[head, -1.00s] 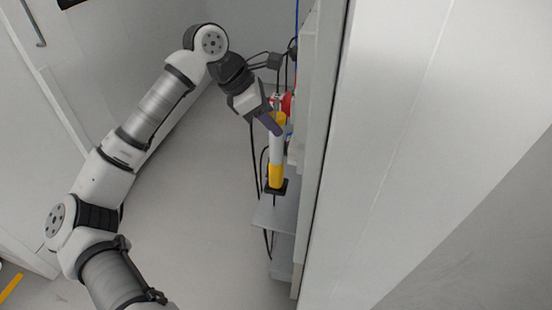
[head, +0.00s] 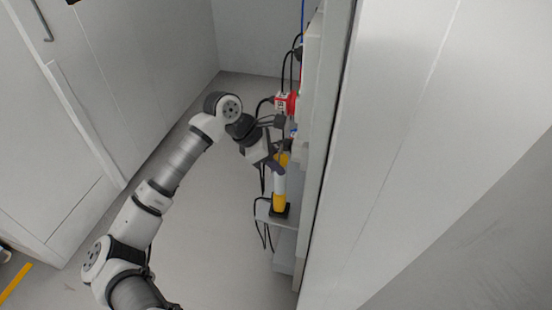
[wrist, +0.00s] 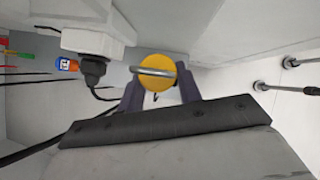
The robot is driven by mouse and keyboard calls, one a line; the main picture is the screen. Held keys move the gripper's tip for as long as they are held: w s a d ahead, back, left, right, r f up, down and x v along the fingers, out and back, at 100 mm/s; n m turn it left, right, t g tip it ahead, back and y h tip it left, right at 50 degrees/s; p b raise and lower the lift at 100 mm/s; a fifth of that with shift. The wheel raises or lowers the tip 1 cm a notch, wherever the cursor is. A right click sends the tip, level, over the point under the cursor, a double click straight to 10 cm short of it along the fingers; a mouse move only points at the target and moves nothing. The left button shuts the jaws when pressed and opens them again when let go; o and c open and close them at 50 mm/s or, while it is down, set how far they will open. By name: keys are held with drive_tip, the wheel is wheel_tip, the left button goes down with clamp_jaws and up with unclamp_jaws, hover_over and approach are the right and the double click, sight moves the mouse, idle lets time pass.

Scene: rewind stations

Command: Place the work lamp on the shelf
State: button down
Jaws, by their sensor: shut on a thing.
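The work lamp (head: 280,186) is an upright cylinder with a yellow top, a white middle, a yellow lower part and a black square base. My gripper (head: 278,165) is shut on its upper end. In the wrist view, the lamp's round yellow top (wrist: 158,72) with a metal loop sits between the dark purple fingers (wrist: 160,92). The grey shelf (head: 264,210) juts from the wall unit. In the head view the lamp's base overlaps the shelf. I cannot tell whether the base touches it.
A red and white device (head: 285,102) and black cables are on the wall unit behind the lamp. A white housing with a black plug (wrist: 93,70) is close to the fingers in the wrist view. A tall light panel (head: 400,170) stands at right.

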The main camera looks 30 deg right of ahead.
drive_tip(key=shift+f+b, duration=0.15)
drive_tip(key=shift+b, duration=0.15)
drive_tip(key=c, duration=1)
unclamp_jaws()
drive_tip(key=shift+o, duration=0.2)
drive_tip(key=shift+r, duration=0.2)
